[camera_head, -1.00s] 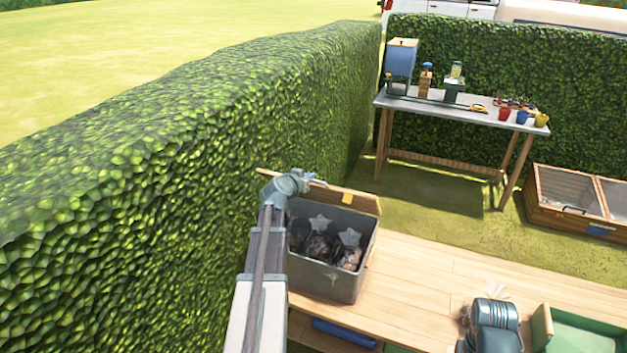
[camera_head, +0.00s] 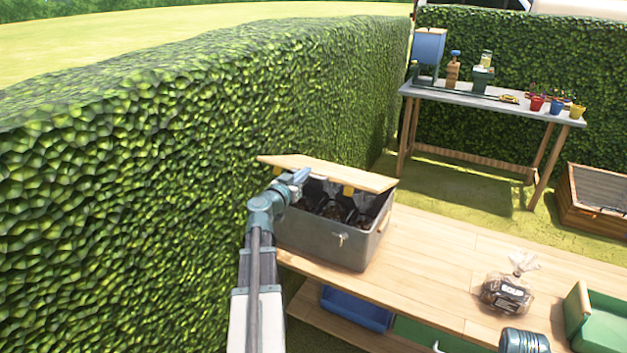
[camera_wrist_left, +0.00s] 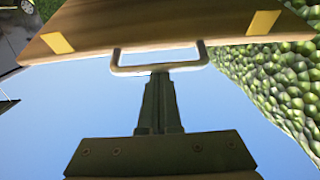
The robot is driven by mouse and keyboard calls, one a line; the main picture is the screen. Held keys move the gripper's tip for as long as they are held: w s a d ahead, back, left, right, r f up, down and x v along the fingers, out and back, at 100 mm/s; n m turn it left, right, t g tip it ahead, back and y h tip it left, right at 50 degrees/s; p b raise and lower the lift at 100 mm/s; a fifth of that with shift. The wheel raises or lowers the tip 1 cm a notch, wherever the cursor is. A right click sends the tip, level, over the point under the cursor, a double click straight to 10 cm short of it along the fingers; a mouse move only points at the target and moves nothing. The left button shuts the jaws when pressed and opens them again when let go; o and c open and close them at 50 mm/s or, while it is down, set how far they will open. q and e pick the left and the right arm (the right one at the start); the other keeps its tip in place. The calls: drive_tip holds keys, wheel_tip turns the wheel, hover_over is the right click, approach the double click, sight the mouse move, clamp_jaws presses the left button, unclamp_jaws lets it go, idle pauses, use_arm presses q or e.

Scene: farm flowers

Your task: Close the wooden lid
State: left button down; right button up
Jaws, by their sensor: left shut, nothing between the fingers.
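The wooden lid (camera_head: 335,172) of the grey box (camera_head: 325,242) is partly open, tilted over the back of the box. The front stays uncovered, with dark bags (camera_head: 335,208) inside. My left gripper (camera_head: 301,177) is at the lid's left part. In the left wrist view, its shut fingers (camera_wrist_left: 158,76) are at the metal handle (camera_wrist_left: 160,68) on the lid's edge, with nothing between them. The lid (camera_wrist_left: 150,25) fills the top of that view, with two yellow patches. Whether the fingertips press on the handle is unclear. My right gripper does not show.
The box stands on a wooden bench (camera_head: 430,270). A blue bin (camera_head: 355,310) is below. A hedge (camera_head: 150,200) runs close along the left. A work table (camera_head: 490,97) stands behind.

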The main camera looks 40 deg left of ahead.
use_arm(q)
drive_tip(key=s+d+f+b, duration=0.1)
drive_tip(key=s+f+b, duration=0.1)
drive_tip(key=f+b, duration=0.6)
drive_tip(key=s+f+b, duration=0.2)
drive_tip(key=f+b, duration=0.7)
drive_tip(key=shift+s+d+t, duration=0.25)
drive_tip(key=shift+d+t, duration=0.05)
drive_tip(key=shift+d, duration=0.1)
drive_tip(key=shift+s+f, duration=0.1)
drive_tip(key=shift+f, duration=0.1)
drive_tip(key=shift+r, duration=0.15)
wheel_tip(320, 180, up, 6)
drive_tip(key=n+p, duration=0.1)
drive_tip(key=p, duration=0.4)
drive_tip(key=s+d+f+b, duration=0.1)
drive_tip(key=s+f+b, duration=0.5)
drive_tip(key=f+b, duration=0.2)
drive_tip(key=shift+s+t+y, duration=0.3)
